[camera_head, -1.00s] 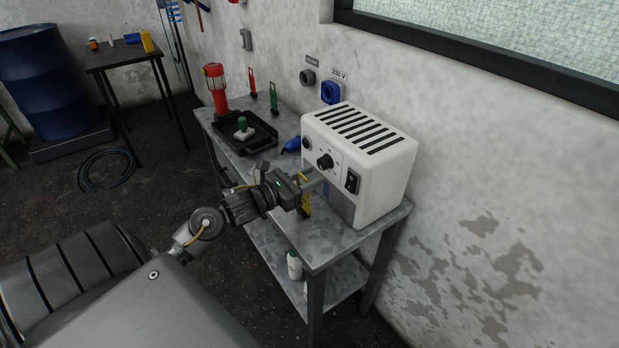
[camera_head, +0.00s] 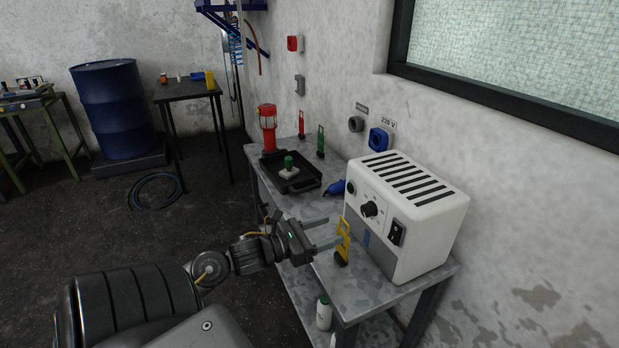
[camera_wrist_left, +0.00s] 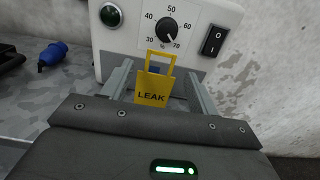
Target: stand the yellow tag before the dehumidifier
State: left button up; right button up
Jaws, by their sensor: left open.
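The yellow tag (camera_head: 343,240) stands upright on a dark foot on the metal bench, just in front of the white dehumidifier (camera_head: 432,228). In the left wrist view the tag (camera_wrist_left: 154,88) reads LEAK and has an open handle loop at its top. My left gripper (camera_head: 333,231) is open, with its fingers spread to either side of the tag; in the wrist view I see gaps between the fingers and the tag. The dehumidifier's dial (camera_wrist_left: 168,31) and switch (camera_wrist_left: 214,41) show behind it. My right gripper is not in view.
On the bench (camera_head: 325,270) are a black tray (camera_head: 312,180) with a green-topped item (camera_head: 289,164), a red lantern (camera_head: 267,128), a red tag (camera_head: 302,124), a green tag (camera_head: 320,141) and a blue plug (camera_head: 334,188). A bottle (camera_head: 323,312) stands on the lower shelf.

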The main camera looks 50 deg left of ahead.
pick_arm(q)
jog(key=v, duration=0.4)
jog(key=shift+s+b, duration=0.35)
dwell(0.3)
